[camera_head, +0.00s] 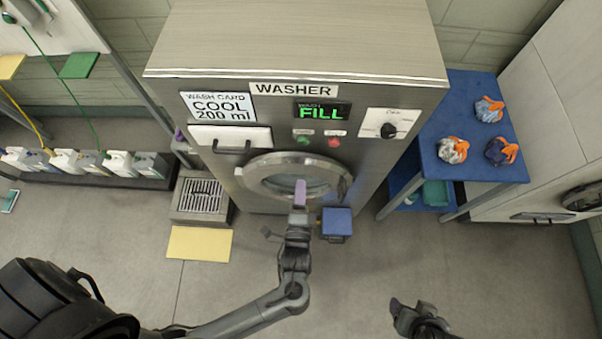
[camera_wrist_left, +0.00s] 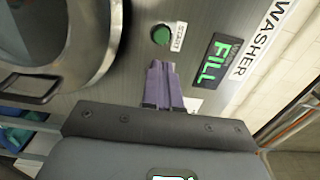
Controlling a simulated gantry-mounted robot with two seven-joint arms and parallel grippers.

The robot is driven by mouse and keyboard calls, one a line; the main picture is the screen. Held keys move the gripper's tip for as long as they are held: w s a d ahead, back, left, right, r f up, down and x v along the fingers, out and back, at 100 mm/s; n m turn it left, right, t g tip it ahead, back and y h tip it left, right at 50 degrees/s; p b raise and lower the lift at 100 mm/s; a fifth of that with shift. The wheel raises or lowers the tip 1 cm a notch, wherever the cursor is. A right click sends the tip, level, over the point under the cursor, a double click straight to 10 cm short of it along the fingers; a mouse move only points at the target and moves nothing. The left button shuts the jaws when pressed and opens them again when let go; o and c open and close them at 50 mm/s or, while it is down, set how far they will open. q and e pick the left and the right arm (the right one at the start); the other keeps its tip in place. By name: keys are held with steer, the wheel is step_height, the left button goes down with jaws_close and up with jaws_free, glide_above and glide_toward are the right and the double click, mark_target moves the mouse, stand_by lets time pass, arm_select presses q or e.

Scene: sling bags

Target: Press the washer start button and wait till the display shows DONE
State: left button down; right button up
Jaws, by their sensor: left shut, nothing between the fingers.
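The washer (camera_head: 295,42) is a steel box with a round door (camera_head: 295,178) in its front. Its display (camera_head: 322,111) reads FILL in green; the display also shows in the left wrist view (camera_wrist_left: 213,62). Below it sit a green start button (camera_head: 305,142) and a red button (camera_head: 334,142). My left gripper (camera_head: 300,190) is shut and empty, in front of the door in the head view. In the left wrist view its purple fingers (camera_wrist_left: 160,68) point at the green button (camera_wrist_left: 160,35), apart from it in the picture. My right gripper (camera_head: 410,308) is low on the right; its fingers look apart.
A blue table (camera_head: 465,125) with several grey and orange bundles stands right of the washer. A blue box (camera_head: 337,222) is below the door. A grated block (camera_head: 200,197) and yellow mat (camera_head: 199,243) lie left. Several bottles (camera_head: 65,162) line a low shelf.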

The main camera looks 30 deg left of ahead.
arm_select(q)
steer(key=shift+v, duration=0.8)
steer(key=a+r+n+g+h+p, duration=0.3)
steer(key=a+r+h+p, duration=0.1)
steer(key=a+r+p, duration=0.55)
steer(key=s+d+r+n+g+h, duration=0.2)
steer(key=s+n+g, duration=0.5)
steer(key=s, duration=0.5)
steer(key=r+g+h, duration=0.1)
steer(key=g+h, duration=0.1)
steer(key=shift+s+n+g+p, duration=0.3)
steer(key=shift+s+n+p, duration=0.05)
steer(key=shift+n, duration=0.05)
